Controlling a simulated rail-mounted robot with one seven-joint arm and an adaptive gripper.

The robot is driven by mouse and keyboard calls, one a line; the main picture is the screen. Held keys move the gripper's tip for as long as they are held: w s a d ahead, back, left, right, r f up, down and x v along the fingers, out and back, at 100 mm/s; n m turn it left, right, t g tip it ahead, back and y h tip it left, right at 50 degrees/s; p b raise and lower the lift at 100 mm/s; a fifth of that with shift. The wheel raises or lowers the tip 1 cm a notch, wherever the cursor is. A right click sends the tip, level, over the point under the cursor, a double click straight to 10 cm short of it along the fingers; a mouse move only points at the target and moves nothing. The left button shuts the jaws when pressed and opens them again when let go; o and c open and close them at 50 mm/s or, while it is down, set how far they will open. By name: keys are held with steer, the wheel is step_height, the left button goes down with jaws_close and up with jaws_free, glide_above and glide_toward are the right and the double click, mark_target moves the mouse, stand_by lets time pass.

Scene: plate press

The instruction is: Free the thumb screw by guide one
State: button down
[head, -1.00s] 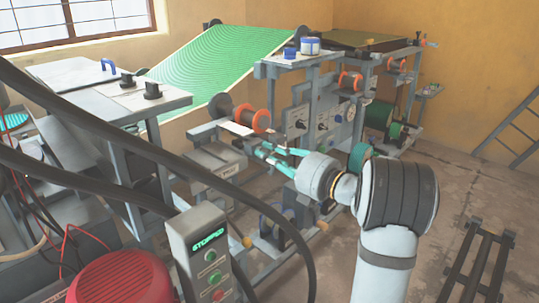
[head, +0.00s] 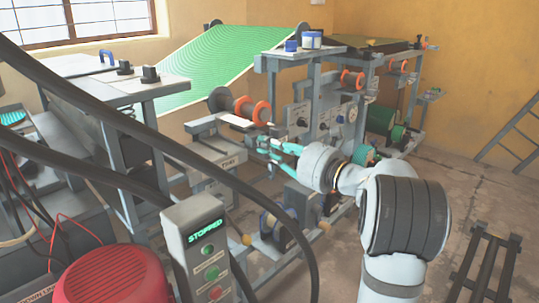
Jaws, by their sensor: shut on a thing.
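My gripper (head: 265,147) has teal fingers that reach left from the pale wrist, to the front of the press frame just below an orange-flanged spool (head: 262,112). The fingers are closed on a small part at their tips. The thumb screw itself is too small, and too covered by the fingers, to make out. Guide one cannot be told apart from the other machine parts in this view.
A control box (head: 203,250) reading STOPPED stands in front, beside a red motor housing (head: 115,275). Thick black cables cross the left foreground. A green sheet (head: 215,68) slopes behind. A dark rack (head: 485,265) stands on the floor at right.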

steer(key=n+b, duration=0.6)
steer(key=shift+f+n, duration=0.3)
steer(key=n+b, duration=0.3)
steer(key=b, duration=0.1)
steer(key=shift+n, duration=0.4)
steer(key=shift+r+n+b, duration=0.1)
steer(key=shift+n+b, duration=0.55)
steer(key=shift+n, duration=0.15)
steer(key=shift+r, duration=0.1)
steer(key=c, duration=1.8)
jaws_free()
steer(key=shift+o, duration=0.6)
steer(key=shift+d, duration=0.1)
